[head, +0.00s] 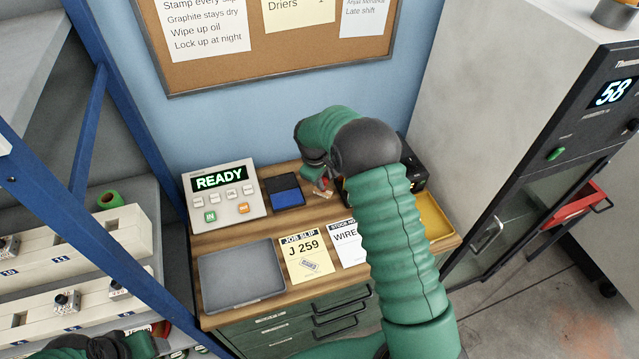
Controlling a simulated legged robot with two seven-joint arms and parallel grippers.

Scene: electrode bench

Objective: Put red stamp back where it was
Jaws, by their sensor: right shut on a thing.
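My right gripper (319,178) is at the back of the wooden bench, just right of the blue ink pad (286,196). It is shut on a small reddish thing, which seems to be the red stamp (321,184). The arm and the gripper hide most of the stamp. I cannot tell whether it touches the bench top. Part of my left arm shows at the lower left edge, but its jaws do not show.
A READY panel (222,195), a grey tray (242,277), a job slip (304,257) and a stock note (346,242) are on the bench. A black device (413,178) and a yellow tray (434,219) are partly behind my right arm. A tall cabinet (480,110) stands at right.

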